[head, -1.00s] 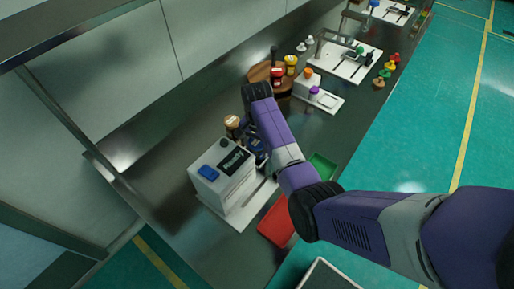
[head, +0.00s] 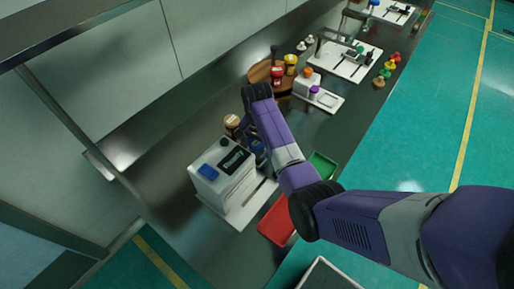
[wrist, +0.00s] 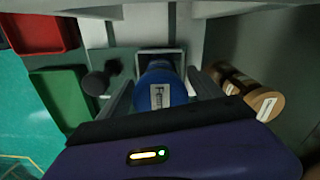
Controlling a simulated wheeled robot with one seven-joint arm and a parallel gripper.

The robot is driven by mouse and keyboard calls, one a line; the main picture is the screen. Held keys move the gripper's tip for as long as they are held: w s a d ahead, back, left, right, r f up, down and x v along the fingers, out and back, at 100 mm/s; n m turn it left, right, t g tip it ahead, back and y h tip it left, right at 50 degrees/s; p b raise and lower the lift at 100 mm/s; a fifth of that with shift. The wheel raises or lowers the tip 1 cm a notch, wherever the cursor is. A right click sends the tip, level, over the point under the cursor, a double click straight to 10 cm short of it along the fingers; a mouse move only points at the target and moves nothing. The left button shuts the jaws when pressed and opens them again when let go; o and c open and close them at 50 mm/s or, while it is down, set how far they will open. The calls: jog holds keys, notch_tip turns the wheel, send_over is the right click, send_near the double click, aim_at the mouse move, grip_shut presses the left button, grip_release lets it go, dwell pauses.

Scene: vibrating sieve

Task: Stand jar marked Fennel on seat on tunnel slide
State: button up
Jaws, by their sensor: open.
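The jar with the blue lid (wrist: 162,86) has a white label of which "Fenn" can be read. It also shows in the head view (head: 257,147), beside the white machine (head: 222,175) and partly hidden by my arm. My gripper (wrist: 162,78) is open, with one finger on each side of the jar. Whether the fingers touch it is unclear. A pale square frame (wrist: 182,60), part of the white machine, surrounds the jar's far side in the wrist view. I cannot tell whether the jar rests on a seat there; its base is hidden.
Brown-lidded jars (wrist: 268,103) stand just right of my gripper. A dark knob (wrist: 98,82) is close on the left. A green tray (wrist: 62,98) and a red tray (wrist: 42,32) lie further left. More stations line the counter beyond.

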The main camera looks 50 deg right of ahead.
notch_tip(320, 180, up, 11)
jog(key=shift+r, duration=0.5)
dwell(0.4)
